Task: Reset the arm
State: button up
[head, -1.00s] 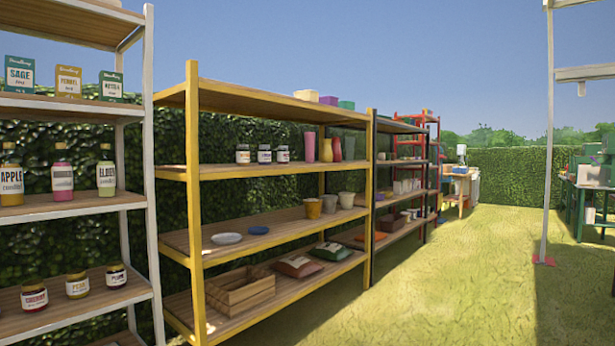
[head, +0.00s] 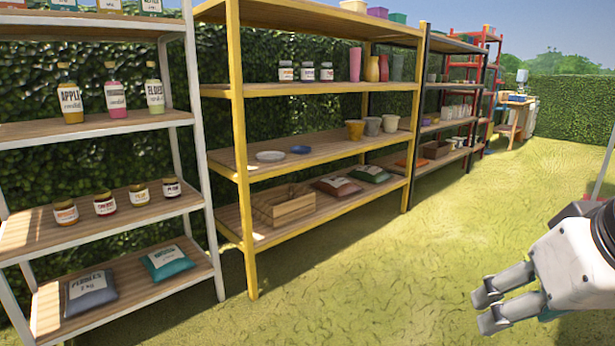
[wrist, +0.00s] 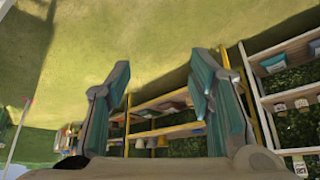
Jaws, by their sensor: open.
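My gripper (head: 484,312) is at the lower right of the head view, its two fingers pointing left over the grass. It is apart from the shelves and holds nothing. In the wrist view my gripper (wrist: 160,85) shows two spread fingers with teal inner pads and an empty gap between them. Part of my arm is cut off by the right edge of the head view.
A white shelf (head: 204,200) with bottles, jars and bags stands at left. A yellow shelf (head: 240,150) with pots, plates, a wooden crate (head: 283,207) and bags stands beside it. Darker and red shelves follow behind. Open grass (head: 390,270) lies in front of them.

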jog(key=s+a+f+g, duration=0.4)
jog(key=s+f+g, duration=0.3)
jog(key=s, duration=0.5)
notch_tip(320, 180, up, 37)
jog(key=n+t+p, duration=0.1)
jog(key=t+p, duration=0.4)
jog(key=p, duration=3.1)
jog(key=shift+d+f+y, duration=0.15)
jog(key=shift+d+y, duration=0.05)
jog(key=shift+y, duration=0.1)
